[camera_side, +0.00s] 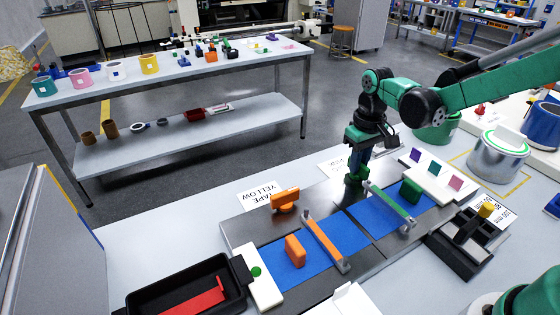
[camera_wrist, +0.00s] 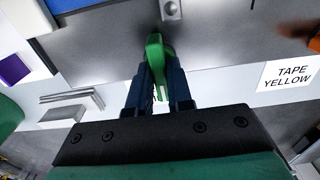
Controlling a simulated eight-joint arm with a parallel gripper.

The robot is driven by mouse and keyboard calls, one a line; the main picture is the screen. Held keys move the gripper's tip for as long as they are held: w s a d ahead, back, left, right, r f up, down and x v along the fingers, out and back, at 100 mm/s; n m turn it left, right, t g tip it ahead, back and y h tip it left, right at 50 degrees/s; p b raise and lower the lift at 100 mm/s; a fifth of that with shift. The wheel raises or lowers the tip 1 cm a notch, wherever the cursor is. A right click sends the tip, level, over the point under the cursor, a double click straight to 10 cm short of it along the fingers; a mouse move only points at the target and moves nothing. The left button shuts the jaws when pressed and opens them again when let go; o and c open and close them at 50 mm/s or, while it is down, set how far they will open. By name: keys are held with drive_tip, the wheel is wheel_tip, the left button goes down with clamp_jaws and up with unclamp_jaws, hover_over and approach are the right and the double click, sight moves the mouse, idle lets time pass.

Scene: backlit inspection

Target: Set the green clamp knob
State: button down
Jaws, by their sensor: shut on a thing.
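My gripper (camera_side: 357,164) is shut on the green clamp knob (camera_side: 356,179) at the back edge of the grey metal plate. In the wrist view my gripper's dark fingers (camera_wrist: 157,72) stand on either side of the green knob (camera_wrist: 154,45), which is seen edge-on. A green bar (camera_side: 389,204) crosses the right blue pad (camera_side: 372,221) in front of the knob. A green block (camera_side: 411,190) sits on that pad's right part. My fingers hide part of the knob, and its turn angle is hard to tell.
An orange knob (camera_side: 285,198), orange bar (camera_side: 325,241) and orange block (camera_side: 294,251) stand to the left on the plate. A colour swatch card (camera_side: 436,175) lies behind right. A black tray (camera_side: 185,289) with a red piece is front left. A "TAPE YELLOW" label (camera_wrist: 289,76) lies nearby.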

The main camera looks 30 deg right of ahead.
drive_tip(key=c, duration=0.8)
unclamp_jaws()
drive_tip(key=shift+r, duration=2.85)
drive_tip(key=shift+s+a+r, duration=0.1)
drive_tip(key=shift+s+r, duration=0.15)
drive_tip(key=shift+r, duration=0.05)
drive_tip(key=s+a+r+t, duration=0.3)
drive_tip(key=s+t, duration=0.4)
drive_tip(key=s, duration=0.2)
drive_tip(key=shift+s+a, duration=0.15)
drive_tip(key=shift+s, duration=0.15)
